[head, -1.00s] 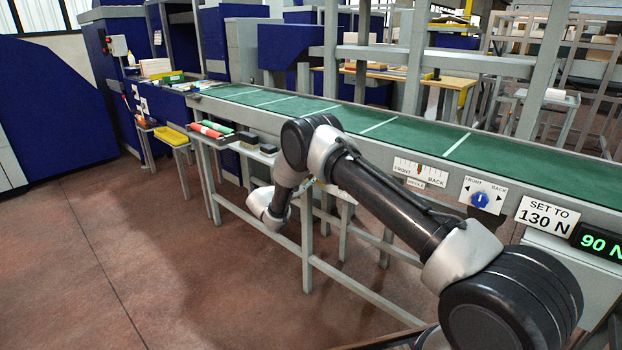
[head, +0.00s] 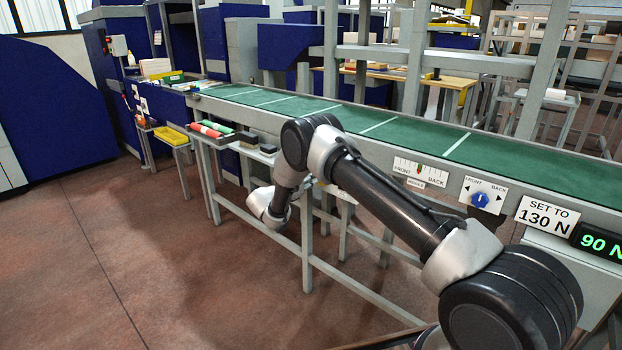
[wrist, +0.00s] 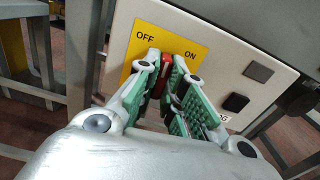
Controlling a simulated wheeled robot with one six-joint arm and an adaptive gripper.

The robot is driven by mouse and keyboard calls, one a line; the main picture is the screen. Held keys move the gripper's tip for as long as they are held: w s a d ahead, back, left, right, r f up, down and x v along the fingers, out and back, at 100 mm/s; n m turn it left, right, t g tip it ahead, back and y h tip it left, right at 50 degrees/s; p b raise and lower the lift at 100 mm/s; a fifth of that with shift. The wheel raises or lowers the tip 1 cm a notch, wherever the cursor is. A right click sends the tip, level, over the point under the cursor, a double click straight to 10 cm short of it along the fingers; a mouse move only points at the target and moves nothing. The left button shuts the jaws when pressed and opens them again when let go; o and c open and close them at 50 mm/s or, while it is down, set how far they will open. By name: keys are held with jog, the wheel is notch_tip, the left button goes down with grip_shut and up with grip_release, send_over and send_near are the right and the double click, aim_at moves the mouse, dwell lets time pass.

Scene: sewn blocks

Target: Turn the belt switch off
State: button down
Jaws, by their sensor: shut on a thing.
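In the wrist view, a yellow plate (wrist: 172,34) marked OFF at left and ON at right is fixed to a pale panel. In the head view my arm reaches down beside the belt (head: 400,133); the gripper and switch are hidden there.
The pale panel (wrist: 225,62) also carries dark square parts, and a black round knob (wrist: 299,100) sits at right. Grey frame legs stand close on the left. In the head view, a blue dial (head: 480,200) and a 90 N display (head: 600,242) are on the belt's side.

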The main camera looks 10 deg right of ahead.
jog(key=shift+r+n, duration=0.1)
jog(key=shift+n, duration=4.1)
jog(key=c, duration=1.5)
grip_release()
jog(key=shift+d, duration=0.1)
jog(key=v, duration=1.2)
